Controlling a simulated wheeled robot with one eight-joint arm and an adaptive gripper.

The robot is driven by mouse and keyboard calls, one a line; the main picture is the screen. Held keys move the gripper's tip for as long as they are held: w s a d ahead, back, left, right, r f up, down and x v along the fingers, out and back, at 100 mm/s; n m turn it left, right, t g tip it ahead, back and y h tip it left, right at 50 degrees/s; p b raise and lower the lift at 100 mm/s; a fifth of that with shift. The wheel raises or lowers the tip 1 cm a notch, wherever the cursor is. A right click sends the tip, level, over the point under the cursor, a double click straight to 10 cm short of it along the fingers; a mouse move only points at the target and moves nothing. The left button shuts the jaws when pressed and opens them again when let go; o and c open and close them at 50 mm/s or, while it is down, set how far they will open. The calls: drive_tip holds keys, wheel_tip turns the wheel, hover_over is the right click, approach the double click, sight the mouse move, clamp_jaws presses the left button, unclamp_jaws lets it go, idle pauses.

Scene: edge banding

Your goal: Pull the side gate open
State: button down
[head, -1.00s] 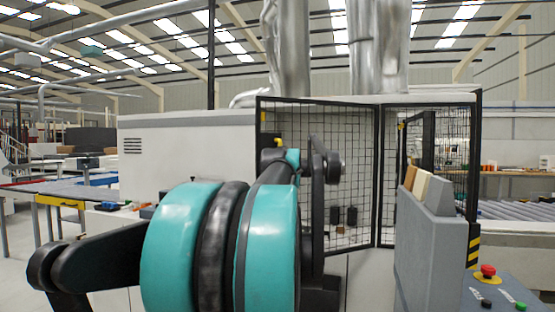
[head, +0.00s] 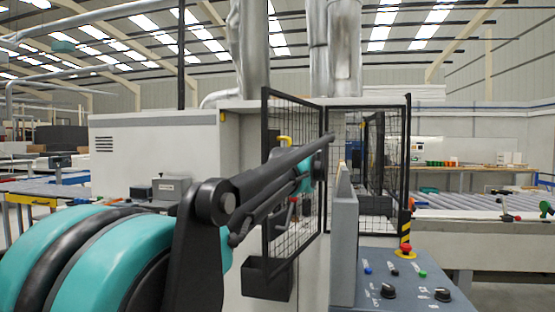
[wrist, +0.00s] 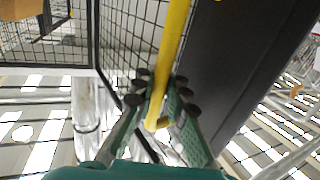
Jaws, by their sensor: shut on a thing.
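The side gate (head: 279,200) is a wire-mesh panel in a black frame. In the head view it stands swung out at an angle from the machine front, its free left edge nearer to me. In the wrist view its mesh (wrist: 122,40) shows beside a yellow bar handle (wrist: 176,40). My gripper (wrist: 158,105) has its teal fingers on both sides of the handle and is shut on it. In the head view my arm crosses in front of the gate and largely hides the grip.
A grey control desk (head: 400,287) with knobs and a red emergency button (head: 405,250) stands at the right. A grey upright block (head: 344,240) rises beside the gate. A second mesh panel (head: 384,200) is behind. A dark box (head: 266,278) hangs below the gate.

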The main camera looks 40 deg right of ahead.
drive_tip(key=shift+s+d+f, duration=0.1)
drive_tip(key=shift+s+d, duration=0.3)
drive_tip(key=shift+s, duration=0.3)
drive_tip(key=shift+s+d, duration=0.35)
drive_tip(key=shift+s, duration=0.35)
drive_tip(key=c, duration=1.5)
unclamp_jaws()
drive_tip(key=shift+c, duration=0.2)
drive_tip(key=shift+s, duration=0.15)
drive_tip(key=v, duration=1.1)
drive_tip(key=shift+s+a, duration=0.25)
drive_tip(key=shift+s, duration=0.1)
